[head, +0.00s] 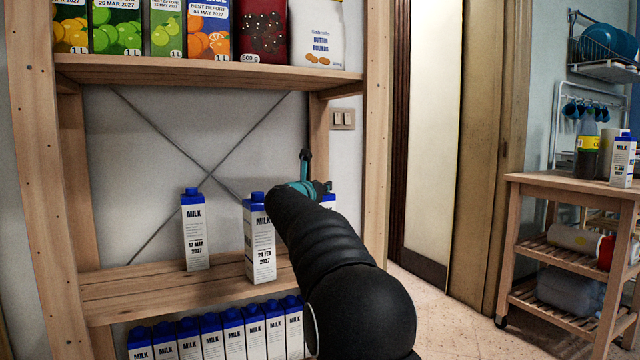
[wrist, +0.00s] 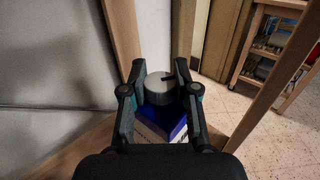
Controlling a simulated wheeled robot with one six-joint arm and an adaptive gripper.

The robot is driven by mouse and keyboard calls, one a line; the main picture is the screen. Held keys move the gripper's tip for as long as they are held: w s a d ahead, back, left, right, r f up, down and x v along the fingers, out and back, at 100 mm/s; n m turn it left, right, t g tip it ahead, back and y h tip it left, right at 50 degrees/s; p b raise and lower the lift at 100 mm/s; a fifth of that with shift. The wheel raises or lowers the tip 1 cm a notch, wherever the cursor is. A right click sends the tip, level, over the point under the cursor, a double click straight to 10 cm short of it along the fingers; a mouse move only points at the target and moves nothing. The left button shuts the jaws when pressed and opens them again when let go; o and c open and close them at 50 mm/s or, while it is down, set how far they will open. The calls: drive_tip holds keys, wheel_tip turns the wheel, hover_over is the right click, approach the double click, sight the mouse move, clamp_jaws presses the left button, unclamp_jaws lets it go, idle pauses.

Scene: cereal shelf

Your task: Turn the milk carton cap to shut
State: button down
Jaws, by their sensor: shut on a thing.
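The milk carton in my gripper's reach shows in the wrist view as a blue top (wrist: 165,119) with a grey round cap (wrist: 165,90) bearing a dark line. My gripper (wrist: 160,72) has one finger on each side of the cap and is shut on it. In the head view, my gripper (head: 306,184) is at the right end of the middle shelf, largely behind my arm. Only a small part of that carton (head: 329,202) shows there, beside the gripper; my arm hides the rest.
Two milk cartons, dated 17 MAR (head: 195,232) and 24 FEB (head: 260,242), stand left on the middle shelf (head: 150,295). Several more cartons (head: 232,335) stand below. The upper shelf (head: 210,72) and right post (head: 376,130) frame the space. A wooden cart (head: 560,186) stands right.

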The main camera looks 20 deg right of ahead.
drive_tip(key=shift+m+g+h+p, duration=0.4)
drive_tip(key=shift+m+g+h, duration=0.2)
drive_tip(key=shift+g, duration=0.4)
drive_tip(key=c, duration=0.8)
unclamp_jaws()
drive_tip(key=v, duration=1.2)
drive_tip(key=shift+a+f, duration=0.1)
drive_tip(key=shift+f, duration=0.1)
